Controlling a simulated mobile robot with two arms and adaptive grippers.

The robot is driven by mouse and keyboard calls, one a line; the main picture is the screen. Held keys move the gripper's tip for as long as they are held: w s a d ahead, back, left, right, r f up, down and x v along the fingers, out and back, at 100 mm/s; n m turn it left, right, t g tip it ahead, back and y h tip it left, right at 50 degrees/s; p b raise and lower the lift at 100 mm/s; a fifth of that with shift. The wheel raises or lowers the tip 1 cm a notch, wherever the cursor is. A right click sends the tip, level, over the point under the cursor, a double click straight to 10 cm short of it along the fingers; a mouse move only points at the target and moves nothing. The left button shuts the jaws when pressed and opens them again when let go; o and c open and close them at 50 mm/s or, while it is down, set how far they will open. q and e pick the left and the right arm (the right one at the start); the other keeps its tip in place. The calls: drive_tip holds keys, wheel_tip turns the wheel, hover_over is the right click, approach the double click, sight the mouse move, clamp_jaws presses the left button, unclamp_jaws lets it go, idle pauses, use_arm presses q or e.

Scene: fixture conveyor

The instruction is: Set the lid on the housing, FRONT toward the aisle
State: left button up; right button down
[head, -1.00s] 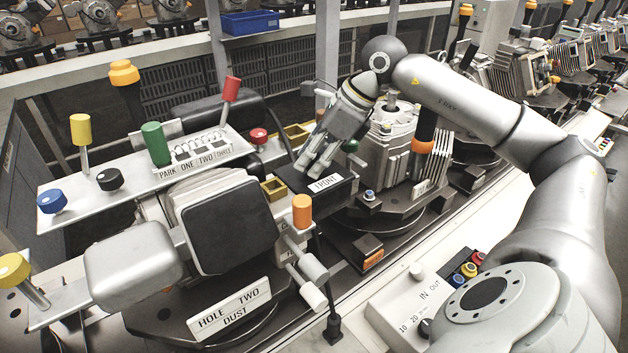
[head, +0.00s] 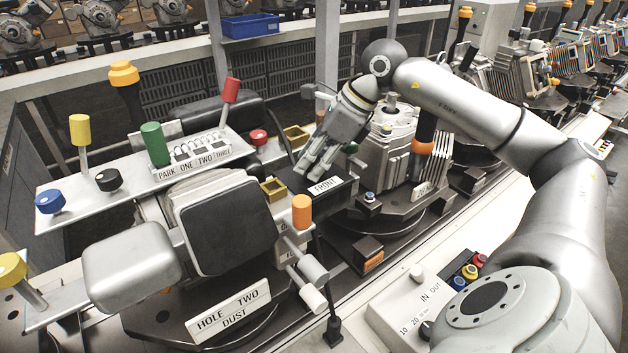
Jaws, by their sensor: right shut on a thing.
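The lid is a dark flat piece with a white FRONT label (head: 325,187) on its near edge, which faces the lower right. My right gripper (head: 309,168) comes down from the upper right and is shut on the lid, hiding part of its top. The grey finned body (head: 398,140) just right of the lid, on a round dark base, looks like the housing. The lid is to its left, not over it. What lies directly under the lid is hidden, so I cannot tell whether it touches anything. My left gripper is not in view.
An orange-capped post (head: 302,212) and small yellow trays (head: 297,135) are close to the lid.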

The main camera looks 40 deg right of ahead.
drive_tip(key=shift+f, duration=0.2)
drive_tip(key=c, duration=1.1)
unclamp_jaws()
drive_tip(key=shift+o, duration=0.2)
drive_tip(key=shift+s+d+r, duration=0.1)
drive_tip(key=shift+d+r, duration=0.05)
drive_tip(key=shift+r, duration=0.2)
drive_tip(key=v, duration=1.1)
drive_tip(key=shift+r, duration=0.1)
